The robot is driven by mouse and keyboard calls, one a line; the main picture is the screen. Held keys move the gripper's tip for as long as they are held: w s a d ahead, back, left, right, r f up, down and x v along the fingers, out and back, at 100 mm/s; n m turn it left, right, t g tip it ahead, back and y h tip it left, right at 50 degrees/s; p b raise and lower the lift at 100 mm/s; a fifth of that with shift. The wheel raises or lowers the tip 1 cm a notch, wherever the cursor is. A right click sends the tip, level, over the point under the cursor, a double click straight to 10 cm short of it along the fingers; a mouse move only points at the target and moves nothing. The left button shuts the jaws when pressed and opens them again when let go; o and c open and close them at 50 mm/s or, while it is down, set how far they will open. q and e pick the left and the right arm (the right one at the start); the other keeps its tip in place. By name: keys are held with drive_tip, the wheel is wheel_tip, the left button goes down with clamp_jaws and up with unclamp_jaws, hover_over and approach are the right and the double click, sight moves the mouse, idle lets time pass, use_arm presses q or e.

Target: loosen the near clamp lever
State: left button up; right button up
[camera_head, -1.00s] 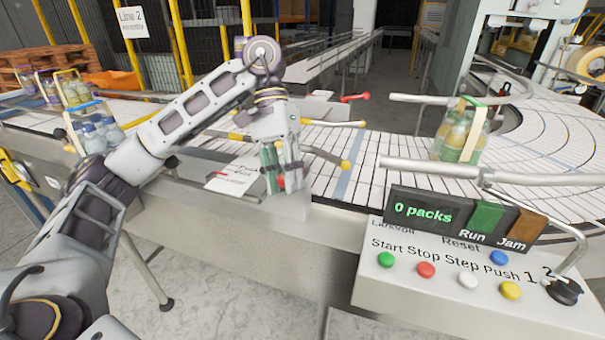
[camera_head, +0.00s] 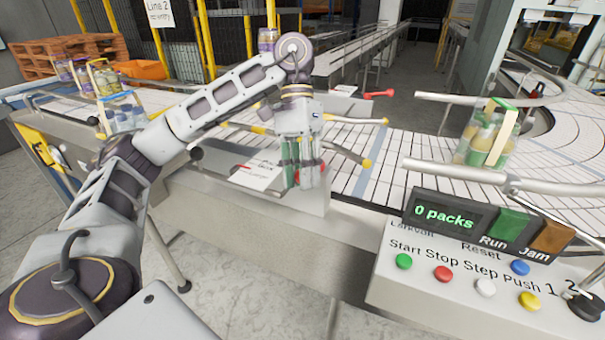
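My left gripper (camera_head: 304,183) points down at the near edge of the conveyor, beside a white card with print. Small red patches, perhaps parts of the near clamp lever (camera_head: 322,167), show between and beside its fingers. The fingers hide most of it, so its angle, and whether they touch or hold it, cannot be told. The far clamp lever (camera_head: 378,93), also red, stands out to the right on the far side of the conveyor. My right gripper is not in view.
Yellow-tipped guide rods (camera_head: 367,162) cross the belt close right of the gripper. A bottle pack (camera_head: 488,135) stands on the belt at right, more packs (camera_head: 122,113) at left. The control panel (camera_head: 460,272) with coloured buttons and a "0 packs" display is at front right.

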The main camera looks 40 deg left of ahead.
use_arm(q)
drive_tip(key=o, duration=0.4)
drive_tip(key=shift+a, duration=0.1)
drive_tip(key=shift+w+r, duration=0.1)
drive_tip(key=shift+r, duration=0.05)
drive_tip(key=shift+v, duration=5.65)
drive_tip(key=shift+a+r, duration=0.1)
